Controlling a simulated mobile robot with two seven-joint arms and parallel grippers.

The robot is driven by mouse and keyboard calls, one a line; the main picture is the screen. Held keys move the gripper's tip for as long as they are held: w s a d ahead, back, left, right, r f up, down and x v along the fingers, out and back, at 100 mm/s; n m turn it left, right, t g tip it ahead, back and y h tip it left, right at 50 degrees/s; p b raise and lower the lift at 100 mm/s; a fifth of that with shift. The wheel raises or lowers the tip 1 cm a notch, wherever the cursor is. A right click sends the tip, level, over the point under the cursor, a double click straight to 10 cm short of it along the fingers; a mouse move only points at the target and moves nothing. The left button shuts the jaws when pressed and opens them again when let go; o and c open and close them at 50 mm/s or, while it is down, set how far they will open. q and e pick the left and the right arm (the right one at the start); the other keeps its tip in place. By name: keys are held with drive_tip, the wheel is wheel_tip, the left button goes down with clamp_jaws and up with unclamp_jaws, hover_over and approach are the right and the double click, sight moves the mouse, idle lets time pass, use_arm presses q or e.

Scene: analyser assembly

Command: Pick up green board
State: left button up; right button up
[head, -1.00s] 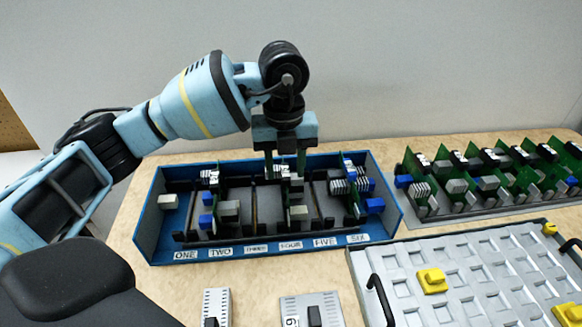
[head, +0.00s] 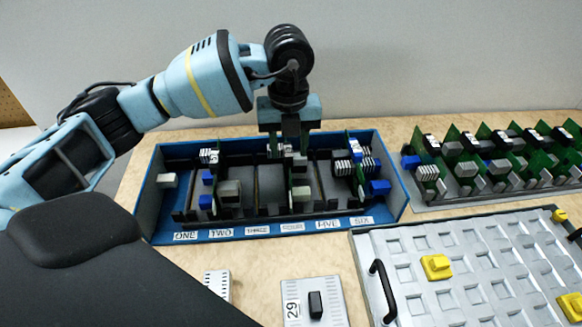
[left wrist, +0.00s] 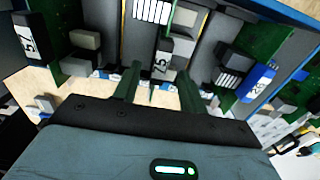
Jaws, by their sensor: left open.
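A green board (left wrist: 150,88) stands on edge, seen almost edge-on in the left wrist view, with a block labelled 75 (left wrist: 163,58) on it. In the head view its parts (head: 299,180) show in the blue box (head: 262,232), above the label FOUR. My left gripper (head: 290,148) points down over the back of this slot. In the left wrist view the fingers of my left gripper (left wrist: 157,92) are open, one on each side of the thin board edge. Whether they touch it I cannot tell. My right gripper is not in view.
A rack of green boards (head: 500,165) is at the right. A grey tray (head: 400,285) with yellow pieces lies in front.

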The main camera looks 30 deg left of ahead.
sight(289, 154)
use_arm(q)
drive_tip(key=shift+f, duration=2.25)
clamp_jaws()
